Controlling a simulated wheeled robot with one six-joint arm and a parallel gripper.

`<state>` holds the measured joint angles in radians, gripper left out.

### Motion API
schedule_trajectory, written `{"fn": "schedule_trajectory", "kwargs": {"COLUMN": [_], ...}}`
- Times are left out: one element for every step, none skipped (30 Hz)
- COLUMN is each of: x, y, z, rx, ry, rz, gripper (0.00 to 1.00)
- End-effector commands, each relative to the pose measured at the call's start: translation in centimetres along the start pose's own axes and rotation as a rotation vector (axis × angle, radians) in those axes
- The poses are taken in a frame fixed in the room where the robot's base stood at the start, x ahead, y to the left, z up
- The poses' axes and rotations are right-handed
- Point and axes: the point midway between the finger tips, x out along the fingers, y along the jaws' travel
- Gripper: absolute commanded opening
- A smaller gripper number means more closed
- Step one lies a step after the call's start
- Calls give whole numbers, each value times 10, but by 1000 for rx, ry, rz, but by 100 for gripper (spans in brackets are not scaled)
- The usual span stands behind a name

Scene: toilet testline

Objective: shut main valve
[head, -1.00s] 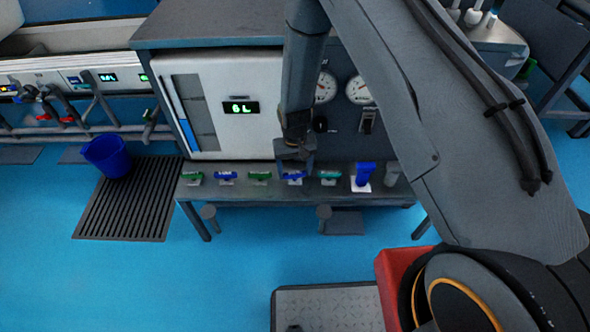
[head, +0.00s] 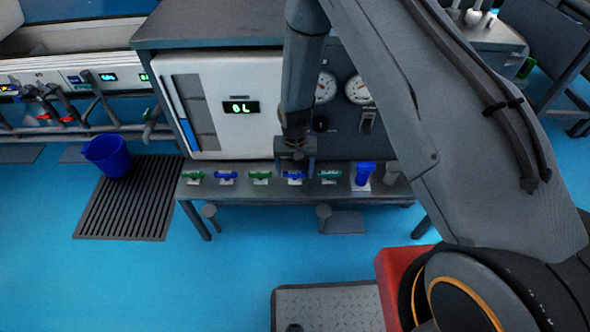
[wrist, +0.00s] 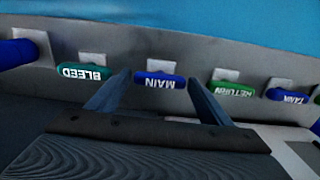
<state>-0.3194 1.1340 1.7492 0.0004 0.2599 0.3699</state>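The main valve has a blue handle marked MAIN, which lies lengthwise along the row in the wrist view (wrist: 161,80) and the head view (head: 294,178). My gripper (wrist: 160,82) is open and empty. Its two fingers point toward the MAIN handle, one on each side of it, with the handle showing between the tips. I cannot tell whether the tips reach down beside the handle. In the head view my gripper (head: 295,161) is just above and behind the handle, and its fingers are partly hidden.
A green BLEED handle (wrist: 84,72) and a green RETURN handle (wrist: 231,88) flank MAIN closely, with a blue TANK handle (wrist: 287,95) beyond RETURN. A blue upright fitting (head: 364,173) stands right of BLEED. Behind is a panel with a display (head: 241,107) reading 0L and gauges (head: 325,87).

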Motion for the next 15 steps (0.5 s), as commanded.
{"fn": "schedule_trajectory", "kwargs": {"x": [0, 0, 0, 0, 0, 0, 0, 0, 0, -1, -2, -4, -6, -10, -15], "y": [0, 0, 0, 0, 0, 0, 0, 0, 0, 0, 0, 0, 0, -1, -1], "z": [0, 0, 0, 0, 0, 0, 0, 0, 0, 0, -1, -1, -1, -2, -2], "rx": [0, 0, -1, -1, -1, -1, -1, -1, -1, -2, -2, -2, -2, -2, -2], "ry": [0, 0, 0, 1, 1, 1, 1, 1, 1, 1, 2, 2, 2, 3, 4], "rz": [0, 0, 0, 0, 0, 0, 0, 0, 0, 0, -1, -1, -1, -1, -2], "gripper": [82, 84, 84, 84, 84, 84, 84, 84, 84, 84, 84, 84, 84, 84, 84]}}
